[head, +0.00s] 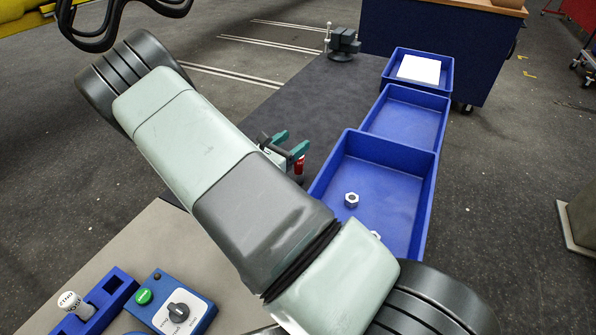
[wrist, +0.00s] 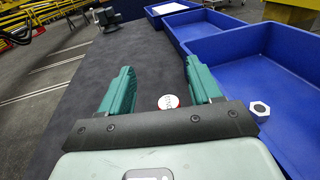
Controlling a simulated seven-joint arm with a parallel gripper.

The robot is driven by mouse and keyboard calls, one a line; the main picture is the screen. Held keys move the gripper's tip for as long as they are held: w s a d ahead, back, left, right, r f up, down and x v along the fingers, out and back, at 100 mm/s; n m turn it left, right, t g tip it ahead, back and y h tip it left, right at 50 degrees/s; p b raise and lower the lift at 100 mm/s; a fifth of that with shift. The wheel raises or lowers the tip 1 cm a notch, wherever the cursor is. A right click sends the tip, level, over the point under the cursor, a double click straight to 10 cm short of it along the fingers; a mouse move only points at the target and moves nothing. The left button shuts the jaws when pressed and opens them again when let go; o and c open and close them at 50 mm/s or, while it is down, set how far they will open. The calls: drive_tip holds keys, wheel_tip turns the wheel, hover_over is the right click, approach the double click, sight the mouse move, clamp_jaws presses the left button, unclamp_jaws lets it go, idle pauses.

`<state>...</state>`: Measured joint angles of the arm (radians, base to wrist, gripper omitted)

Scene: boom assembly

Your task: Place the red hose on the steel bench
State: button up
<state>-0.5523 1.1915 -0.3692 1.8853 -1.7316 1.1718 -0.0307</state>
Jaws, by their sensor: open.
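My gripper (head: 290,144) is open, its two green fingers apart and pointing over the dark grey bench top (head: 318,90). The fingers also show in the wrist view (wrist: 159,75). A small red object (head: 299,166) stands beside the fingers, partly hidden by my arm. In the wrist view, a round white top with a red rim (wrist: 168,102) shows between the fingers, near the right one; it appears to be the same object. I cannot tell whether it is the red hose. No other red hose is clear. Nothing is visibly gripped.
Blue trays stand in a row along the bench's right side; the near tray (head: 428,206) holds hex nuts (head: 351,200), and the far one holds a white block (head: 419,69). A small vise (head: 343,43) stands at the far end. A control box (head: 172,303) sits front left.

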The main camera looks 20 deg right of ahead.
sight(298, 169)
drive_tip(key=f, duration=0.2)
drive_tip(key=d+f, duration=0.1)
drive_tip(key=f, duration=0.1)
drive_tip(key=w+f, duration=0.1)
drive_tip(key=f, duration=0.1)
drive_tip(key=shift+d+f, duration=0.3)
drive_tip(key=shift+d, duration=0.1)
drive_tip(key=shift+w+d, duration=0.3)
drive_tip(key=shift+d, duration=0.1)
clamp_jaws()
